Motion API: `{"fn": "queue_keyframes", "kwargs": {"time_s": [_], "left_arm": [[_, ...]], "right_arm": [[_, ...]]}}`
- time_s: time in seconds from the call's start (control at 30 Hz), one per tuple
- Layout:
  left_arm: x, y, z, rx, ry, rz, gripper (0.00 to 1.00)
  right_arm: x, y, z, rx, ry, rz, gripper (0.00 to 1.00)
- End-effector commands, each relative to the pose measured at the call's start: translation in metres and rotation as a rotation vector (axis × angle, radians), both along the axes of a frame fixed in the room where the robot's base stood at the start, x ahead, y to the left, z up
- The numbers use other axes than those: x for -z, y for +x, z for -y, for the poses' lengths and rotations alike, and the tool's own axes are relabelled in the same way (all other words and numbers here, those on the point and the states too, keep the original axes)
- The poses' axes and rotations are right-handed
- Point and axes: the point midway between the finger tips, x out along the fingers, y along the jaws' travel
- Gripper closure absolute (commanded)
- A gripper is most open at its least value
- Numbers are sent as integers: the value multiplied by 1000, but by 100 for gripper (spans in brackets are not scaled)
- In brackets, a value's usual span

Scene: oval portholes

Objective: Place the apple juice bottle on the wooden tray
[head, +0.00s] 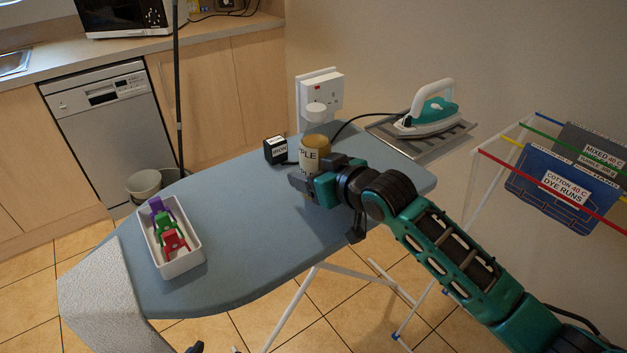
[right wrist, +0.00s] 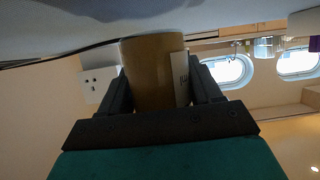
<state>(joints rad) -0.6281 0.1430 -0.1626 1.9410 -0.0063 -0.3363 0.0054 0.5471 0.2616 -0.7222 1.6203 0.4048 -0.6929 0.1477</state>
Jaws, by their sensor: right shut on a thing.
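The apple juice bottle (head: 315,150) is amber with a white cap and a label reading "PLE". It stands upright at the ironing board's far right part. My right gripper (head: 313,184) is shut on its lower part, coming from the front right. In the right wrist view the bottle (right wrist: 153,70) sits between both fingers, its end close to the grey board cover; I cannot tell whether it touches. The gripper hides part of the bottle. I see no wooden tray in either view. My left gripper is not clearly in view.
The blue-grey ironing board (head: 235,225) has free room in its middle. A small black box (head: 275,150) is close left of the bottle. An iron (head: 428,117) rests behind right; a drying rack (head: 483,185) stands right.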

Motion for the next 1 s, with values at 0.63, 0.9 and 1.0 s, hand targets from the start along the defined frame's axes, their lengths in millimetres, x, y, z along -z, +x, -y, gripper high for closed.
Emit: {"fn": "queue_keyframes", "kwargs": {"time_s": [0.63,0.9,1.0], "left_arm": [[1,3,0,0,0,7,32],[1,3,0,0,0,6,32],[1,3,0,0,0,6,32]], "right_arm": [[18,0,0,0,1,2,26],[18,0,0,0,1,2,11],[18,0,0,0,1,2,11]]}}
